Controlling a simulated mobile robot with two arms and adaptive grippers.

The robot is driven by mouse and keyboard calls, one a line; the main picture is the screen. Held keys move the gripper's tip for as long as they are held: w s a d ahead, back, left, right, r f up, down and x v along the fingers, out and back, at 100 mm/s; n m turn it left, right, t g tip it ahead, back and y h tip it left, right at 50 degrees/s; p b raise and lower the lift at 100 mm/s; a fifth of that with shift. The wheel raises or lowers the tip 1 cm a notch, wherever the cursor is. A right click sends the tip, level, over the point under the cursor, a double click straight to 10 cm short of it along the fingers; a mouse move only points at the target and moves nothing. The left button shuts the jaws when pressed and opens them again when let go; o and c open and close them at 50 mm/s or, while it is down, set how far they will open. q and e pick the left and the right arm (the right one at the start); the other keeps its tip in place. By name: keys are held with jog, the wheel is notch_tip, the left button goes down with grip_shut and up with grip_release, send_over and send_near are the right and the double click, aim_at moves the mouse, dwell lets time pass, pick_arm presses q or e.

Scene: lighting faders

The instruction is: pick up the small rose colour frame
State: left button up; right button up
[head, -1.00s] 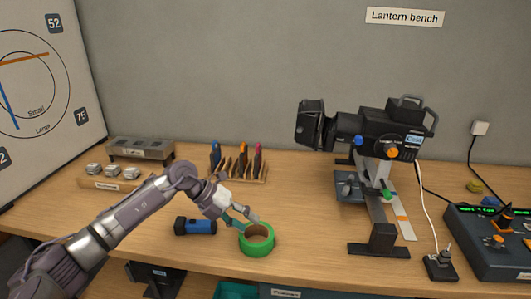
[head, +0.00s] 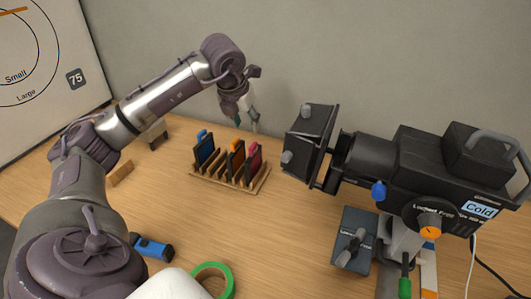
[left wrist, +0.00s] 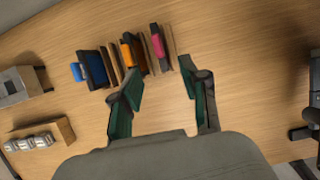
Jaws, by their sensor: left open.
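The small rose colour frame (head: 254,153) stands in the right part of a wooden rack (head: 224,179), with a pink tab on top. It also shows in the left wrist view (left wrist: 158,46), at the right end of the row. A blue frame (head: 204,148) and an orange frame (head: 237,155) stand to its left in the rack. My left gripper (head: 250,118) is open and empty, raised above the rack near the rose frame. In the left wrist view its fingers (left wrist: 162,76) are spread, with bare table between them. My right gripper is not in view.
The lantern (head: 400,175) with its black front flaps (head: 308,140) stands close to the right of the rack. A blue torch (head: 152,247) and a green tape ring (head: 226,280) lie in front. The table between rack and tape is clear.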

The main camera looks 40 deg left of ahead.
aim_at(252, 145)
pick_arm(q)
jog(key=p+x, duration=0.1)
jog(key=x, duration=0.6)
jog(key=shift+a+f, duration=0.1)
jog(key=shift+f, duration=0.3)
jog(key=shift+w+a+f+p, duration=0.1)
jog(key=shift+w+f+p, duration=0.2)
jog(key=shift+f+p, duration=0.25)
jog(key=p+x, duration=0.1)
jog(key=x, duration=0.2)
jog(key=shift+a+f+p, duration=0.15)
jog(key=shift+p, duration=0.15)
jog(key=shift+w+f, duration=0.25)
jog(key=shift+f, duration=0.15)
jog(key=shift+c, duration=0.4)
grip_shut()
